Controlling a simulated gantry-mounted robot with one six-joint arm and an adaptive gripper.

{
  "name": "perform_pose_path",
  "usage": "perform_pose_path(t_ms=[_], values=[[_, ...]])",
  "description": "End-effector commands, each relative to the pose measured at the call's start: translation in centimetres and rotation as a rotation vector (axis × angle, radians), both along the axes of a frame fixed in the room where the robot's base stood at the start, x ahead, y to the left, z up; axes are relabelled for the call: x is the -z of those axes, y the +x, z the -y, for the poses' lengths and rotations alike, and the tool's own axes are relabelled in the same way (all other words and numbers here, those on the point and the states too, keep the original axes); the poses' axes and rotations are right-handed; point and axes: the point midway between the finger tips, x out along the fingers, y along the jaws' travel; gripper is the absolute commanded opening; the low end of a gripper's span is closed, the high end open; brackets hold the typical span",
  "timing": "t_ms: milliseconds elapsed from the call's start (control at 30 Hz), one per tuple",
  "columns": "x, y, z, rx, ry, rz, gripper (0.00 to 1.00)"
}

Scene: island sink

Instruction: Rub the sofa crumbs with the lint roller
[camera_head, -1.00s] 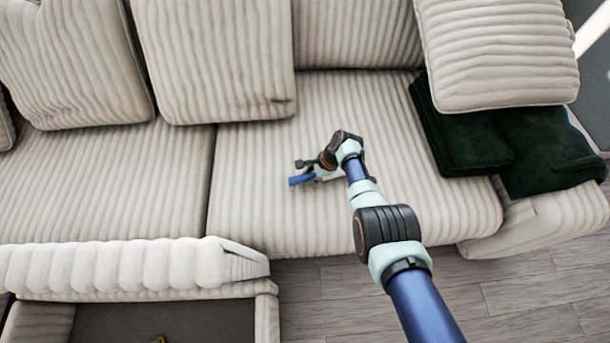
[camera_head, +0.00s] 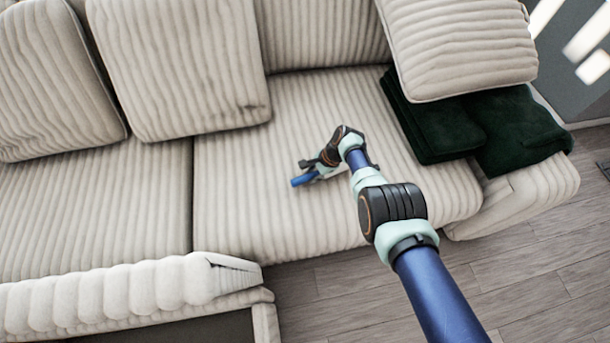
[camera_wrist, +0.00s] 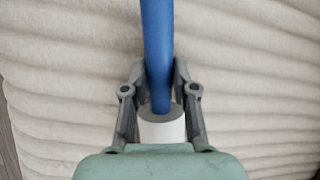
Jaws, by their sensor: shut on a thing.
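The lint roller has a blue handle and a white roll. In the wrist view the blue handle (camera_wrist: 158,50) runs up between the fingers and the white roll (camera_wrist: 162,127) sits close to the palm. My gripper (camera_wrist: 160,72) is shut on the lint roller. In the head view my gripper (camera_head: 325,166) is over the right seat cushion, and the handle's blue end (camera_head: 303,180) points left. The sofa (camera_head: 255,170) is pale and ribbed. I cannot make out any crumbs on it. I cannot tell whether the roll touches the fabric.
Pale back pillows (camera_head: 178,65) stand along the sofa's back. A dark green blanket (camera_head: 520,130) lies at the right end, partly under a tilted pillow (camera_head: 460,45). A ribbed armrest-like section (camera_head: 110,290) is at front left. Wooden floor (camera_head: 540,260) shows at front right.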

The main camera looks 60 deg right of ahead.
Motion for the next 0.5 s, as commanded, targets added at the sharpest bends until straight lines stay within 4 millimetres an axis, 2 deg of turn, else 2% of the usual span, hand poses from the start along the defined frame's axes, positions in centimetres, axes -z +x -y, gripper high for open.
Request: perform_pose_path(t_ms=[333, 500], values=[[0.1, -0.4, 0.1, 0.0, 0.002, -0.003, 0.0], [-1.4, -0.4, 0.1, 0.001, 0.001, -0.001, 0.0]])
